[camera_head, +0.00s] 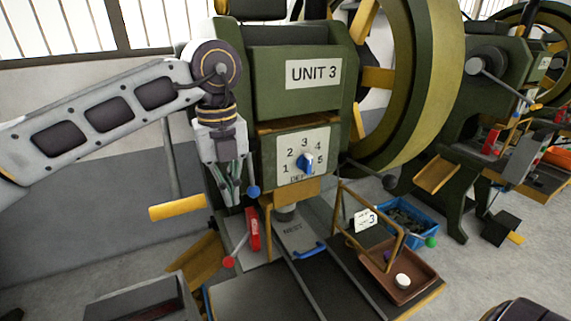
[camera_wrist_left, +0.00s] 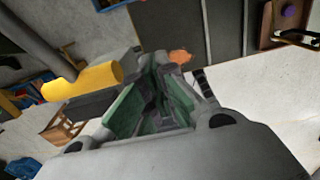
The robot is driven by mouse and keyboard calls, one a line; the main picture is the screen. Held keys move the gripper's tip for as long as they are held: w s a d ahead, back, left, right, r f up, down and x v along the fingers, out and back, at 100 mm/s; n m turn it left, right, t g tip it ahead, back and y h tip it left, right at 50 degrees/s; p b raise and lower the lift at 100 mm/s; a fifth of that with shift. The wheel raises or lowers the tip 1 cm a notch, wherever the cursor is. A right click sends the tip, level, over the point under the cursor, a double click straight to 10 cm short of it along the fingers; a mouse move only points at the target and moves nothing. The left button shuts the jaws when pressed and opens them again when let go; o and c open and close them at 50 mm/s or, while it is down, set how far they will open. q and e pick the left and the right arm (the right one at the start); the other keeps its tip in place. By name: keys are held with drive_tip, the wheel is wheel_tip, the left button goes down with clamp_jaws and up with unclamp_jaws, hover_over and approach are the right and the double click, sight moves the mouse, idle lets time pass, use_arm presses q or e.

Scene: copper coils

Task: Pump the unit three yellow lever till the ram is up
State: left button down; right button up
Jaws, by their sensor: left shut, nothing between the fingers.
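The unit three press (camera_head: 300,85) stands in front of me, with a "UNIT 3" plate. Its yellow lever handle (camera_head: 178,207) sits on a grey rod at the press's left side. The handle also shows in the left wrist view (camera_wrist_left: 85,82), left of the fingers. My left gripper (camera_head: 231,200) points down beside the press, right of the handle and apart from it. Its green-lined fingers are shut and empty. A yellow block, seemingly the ram (camera_head: 291,190), is below the dial, above the nest plate (camera_head: 304,235). My right gripper is not in view.
A blue dial knob (camera_head: 305,162), a blue ball (camera_head: 253,191) and a red ball lever (camera_head: 229,262) are near the gripper. A brown tray (camera_head: 410,284) and blue bin (camera_head: 425,222) stand right. A large flywheel (camera_head: 425,80) rises behind. Grey floor lies left.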

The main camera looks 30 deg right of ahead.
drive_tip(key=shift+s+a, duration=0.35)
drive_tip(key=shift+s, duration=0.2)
use_arm(q)
wheel_tip(320, 180, up, 7)
drive_tip(key=p, duration=0.4)
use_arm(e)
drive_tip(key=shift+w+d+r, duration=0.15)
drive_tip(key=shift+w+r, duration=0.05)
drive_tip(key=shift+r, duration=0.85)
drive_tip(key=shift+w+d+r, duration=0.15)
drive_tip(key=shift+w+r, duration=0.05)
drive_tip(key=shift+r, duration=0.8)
use_arm(q)
drive_tip(key=shift+d, duration=0.1)
drive_tip(key=shift+r+p, duration=0.15)
drive_tip(key=shift+p, duration=0.2)
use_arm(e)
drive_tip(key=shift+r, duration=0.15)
